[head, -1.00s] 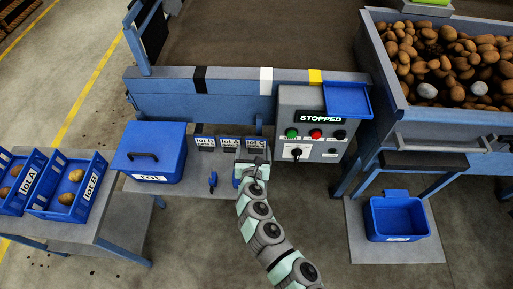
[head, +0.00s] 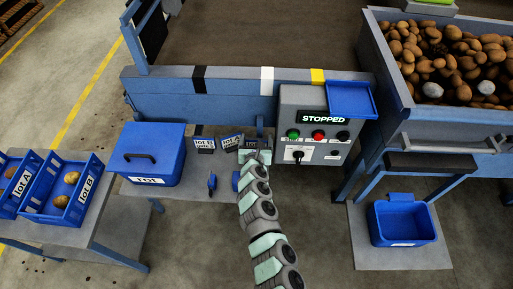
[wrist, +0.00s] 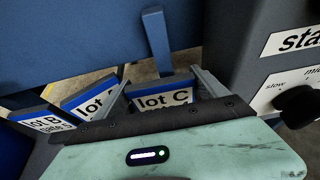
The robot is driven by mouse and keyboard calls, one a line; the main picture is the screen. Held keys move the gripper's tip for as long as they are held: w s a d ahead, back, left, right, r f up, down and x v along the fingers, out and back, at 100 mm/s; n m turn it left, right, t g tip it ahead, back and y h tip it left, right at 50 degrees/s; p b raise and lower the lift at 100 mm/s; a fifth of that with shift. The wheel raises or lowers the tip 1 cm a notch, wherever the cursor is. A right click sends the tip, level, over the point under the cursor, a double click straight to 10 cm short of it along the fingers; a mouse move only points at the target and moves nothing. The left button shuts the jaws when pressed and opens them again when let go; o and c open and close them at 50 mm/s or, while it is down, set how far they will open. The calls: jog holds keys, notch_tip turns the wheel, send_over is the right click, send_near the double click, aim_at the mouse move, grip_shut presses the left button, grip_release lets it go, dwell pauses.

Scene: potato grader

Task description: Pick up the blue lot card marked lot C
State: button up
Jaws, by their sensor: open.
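The blue lot C card (wrist: 163,97) has a white label and stands upright in the wrist view. My gripper (wrist: 168,88) is open, with one finger on each side of the card; I cannot tell whether either finger touches it. The palm edge hides the card's lower part. In the head view my gripper (head: 262,146) is at the right end of the card row and mostly covers the card. The lot A card (wrist: 93,98) leans just left of the left finger, and the lot B card (wrist: 45,122) is further left.
The grey control box (head: 312,125), marked STOPPED, stands close on the right, its knob (wrist: 297,105) protruding. A blue frame wall (wrist: 70,40) is behind the cards, with a blue upright strip (wrist: 156,40). A lidded blue box (head: 148,155) is left.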

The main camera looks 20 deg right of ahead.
aim_at(257, 118)
jog(key=shift+x, duration=1)
jog(key=shift+c, duration=0.4)
jog(key=c, duration=0.9)
jog(key=shift+r, duration=0.1)
jog(key=shift+c, duration=0.2)
notch_tip(257, 118, up, 8)
jog(key=p, duration=0.4)
jog(key=shift+p, duration=0.3)
jog(key=s+a, duration=0.2)
jog(key=s, duration=0.3)
jog(key=s+a+p, duration=0.1)
jog(key=s+a, duration=0.2)
jog(key=s, duration=0.3)
jog(key=s+a+f, duration=0.1)
jog(key=s+a, duration=0.1)
jog(key=s, duration=0.3)
jog(key=shift+s+a+f, duration=0.1)
jog(key=shift+s+a, duration=0.1)
jog(key=shift+s, duration=0.05)
